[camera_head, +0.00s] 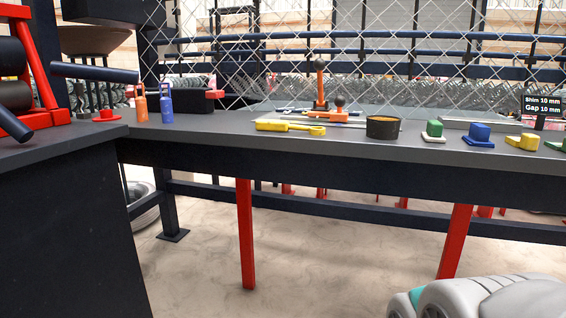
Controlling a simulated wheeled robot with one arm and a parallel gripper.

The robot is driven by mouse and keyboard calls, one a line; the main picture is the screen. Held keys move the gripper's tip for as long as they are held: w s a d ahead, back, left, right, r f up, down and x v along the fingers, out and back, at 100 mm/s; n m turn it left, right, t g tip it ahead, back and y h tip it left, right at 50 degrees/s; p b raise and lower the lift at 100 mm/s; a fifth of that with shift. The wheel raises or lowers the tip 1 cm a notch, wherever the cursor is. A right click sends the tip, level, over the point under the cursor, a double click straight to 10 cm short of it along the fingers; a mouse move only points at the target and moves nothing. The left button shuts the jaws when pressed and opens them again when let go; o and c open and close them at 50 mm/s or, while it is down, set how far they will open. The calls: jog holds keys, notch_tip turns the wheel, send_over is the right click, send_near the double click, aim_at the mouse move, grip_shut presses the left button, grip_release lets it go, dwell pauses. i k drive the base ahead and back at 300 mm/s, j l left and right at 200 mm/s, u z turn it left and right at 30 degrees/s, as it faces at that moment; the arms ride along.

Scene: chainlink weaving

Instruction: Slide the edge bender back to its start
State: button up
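An orange device with an upright lever (320,88) and a dark round knob (339,101) stands at the back of the long bench, by the chainlink mesh. It looks to be the edge bender, on a low pale rail or plate (290,122). Its lower parts are small and partly hidden by things in front. A pale grey and teal part of my own body shows at the bottom right. My gripper is not in view.
The dark bench (220,137) holds a yellow tool (290,128), a black round container (383,128), and several coloured blocks at the right, including a blue one (480,132). Open floor (340,260) lies in front.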

aim_at(340, 101)
jog(key=i+j+z, duration=0.3)
jog(key=i+j, duration=0.15)
jog(key=i+j+z, duration=0.15)
jog(key=j, duration=0.25)
jog(key=i+j+z, duration=0.35)
jog(key=j, duration=0.35)
jog(key=i+j+z, duration=0.3)
jog(key=j, duration=0.45)
jog(key=k+l+z, duration=0.15)
jog(key=k, duration=0.2)
jog(key=k+l+z, duration=0.15)
jog(key=k, duration=0.25)
